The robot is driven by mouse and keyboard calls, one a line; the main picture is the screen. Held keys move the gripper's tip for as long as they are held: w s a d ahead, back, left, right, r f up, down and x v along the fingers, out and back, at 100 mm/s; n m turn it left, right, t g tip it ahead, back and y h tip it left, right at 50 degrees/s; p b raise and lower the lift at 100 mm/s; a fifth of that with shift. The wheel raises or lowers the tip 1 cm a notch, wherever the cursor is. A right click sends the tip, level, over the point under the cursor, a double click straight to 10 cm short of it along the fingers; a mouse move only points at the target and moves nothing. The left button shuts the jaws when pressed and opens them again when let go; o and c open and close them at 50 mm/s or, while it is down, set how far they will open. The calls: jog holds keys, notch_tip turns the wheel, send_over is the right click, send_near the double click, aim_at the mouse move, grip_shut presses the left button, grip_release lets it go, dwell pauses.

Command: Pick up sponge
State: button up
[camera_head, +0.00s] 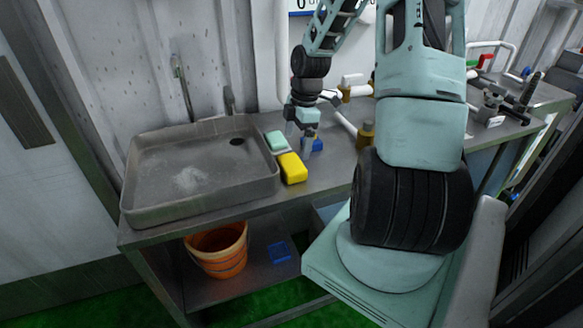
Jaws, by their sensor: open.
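A yellow sponge-like block (292,168) lies on the metal counter, just right of the sink. A smaller teal block (276,141) lies just behind it, close to or touching it. I cannot tell for sure which of the two is the sponge. My gripper (300,138) hangs from the arm with its fingers pointing down, behind and a little right of the yellow block. It is open and appears empty. Its fingers look small and dark, and their height above the counter is hard to judge.
A metal sink (165,207) fills the counter's left side. A small blue object (318,145) is right beside my gripper. Brown bottles (366,134) and pipes stand further right. An orange bucket (217,250) and blue basket (279,252) sit on the shelf below.

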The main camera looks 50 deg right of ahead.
aim_at(292, 162)
jog(key=f, duration=0.3)
jog(key=f+p, duration=0.1)
jog(key=f, duration=0.2)
jog(key=w+a+f, duration=0.1)
jog(key=f, duration=0.2)
jog(key=shift+r, duration=0.1)
jog(key=c, duration=0.7)
